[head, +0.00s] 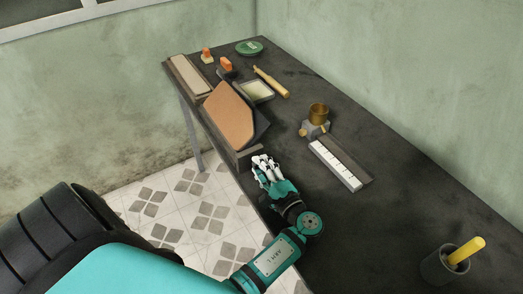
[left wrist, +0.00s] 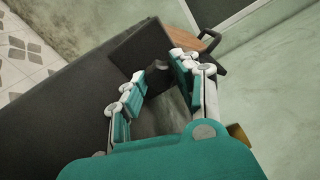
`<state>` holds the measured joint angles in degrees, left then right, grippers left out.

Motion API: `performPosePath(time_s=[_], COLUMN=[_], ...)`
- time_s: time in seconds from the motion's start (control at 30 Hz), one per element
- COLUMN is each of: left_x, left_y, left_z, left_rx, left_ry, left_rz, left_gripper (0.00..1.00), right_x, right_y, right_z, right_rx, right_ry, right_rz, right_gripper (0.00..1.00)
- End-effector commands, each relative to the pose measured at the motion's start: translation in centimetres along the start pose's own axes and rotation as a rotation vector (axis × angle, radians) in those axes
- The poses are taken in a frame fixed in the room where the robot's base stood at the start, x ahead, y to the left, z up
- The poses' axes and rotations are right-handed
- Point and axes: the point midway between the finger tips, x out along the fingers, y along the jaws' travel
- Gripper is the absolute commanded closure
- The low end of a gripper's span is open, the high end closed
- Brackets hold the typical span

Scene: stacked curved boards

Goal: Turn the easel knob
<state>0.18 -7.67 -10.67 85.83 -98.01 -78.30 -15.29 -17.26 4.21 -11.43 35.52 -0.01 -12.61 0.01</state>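The easel (head: 229,112) stands near the table's left edge in the head view, with a tan board leaning on a dark frame. In the left wrist view its dark back panel (left wrist: 143,48) shows, with a small dark round knob (left wrist: 157,77) in front of it. My left gripper (head: 264,164) is close to the near end of the easel. In the left wrist view its fingers (left wrist: 158,66) are spread, with the knob between or just beyond their tips. I cannot tell whether they touch it. My right gripper is out of view.
The dark table (head: 340,232) runs along the green wall. A long wooden-topped block (head: 188,76), a green tin (head: 249,47) and a yellow-handled tool (head: 271,81) lie farther back. A dark pot (head: 440,267) stands at front right.

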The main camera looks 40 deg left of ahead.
Motion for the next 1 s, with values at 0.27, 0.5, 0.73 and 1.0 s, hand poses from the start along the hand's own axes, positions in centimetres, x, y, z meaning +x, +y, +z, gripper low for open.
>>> performPosePath(time_s=[0.27, 0.5, 0.73, 1.0], left_x=[0.0, 0.0, 0.0, -0.1], left_y=[-0.2, -0.2, -0.1, 0.0], left_z=[0.0, 0.1, 0.0, 0.0], left_rx=[0.026, 0.114, 0.141, 0.141], left_ry=[0.000, 0.000, 0.000, 0.000], left_rz=[-0.001, -0.001, -0.001, -0.001], left_gripper=[0.93, 0.93, 0.56, 0.56], right_x=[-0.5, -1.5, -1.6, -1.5], right_y=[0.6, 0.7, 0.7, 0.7], right_z=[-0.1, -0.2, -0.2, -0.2], right_rx=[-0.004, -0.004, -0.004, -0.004], right_ry=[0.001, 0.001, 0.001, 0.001], right_rz=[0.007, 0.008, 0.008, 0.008], right_gripper=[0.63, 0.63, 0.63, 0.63])
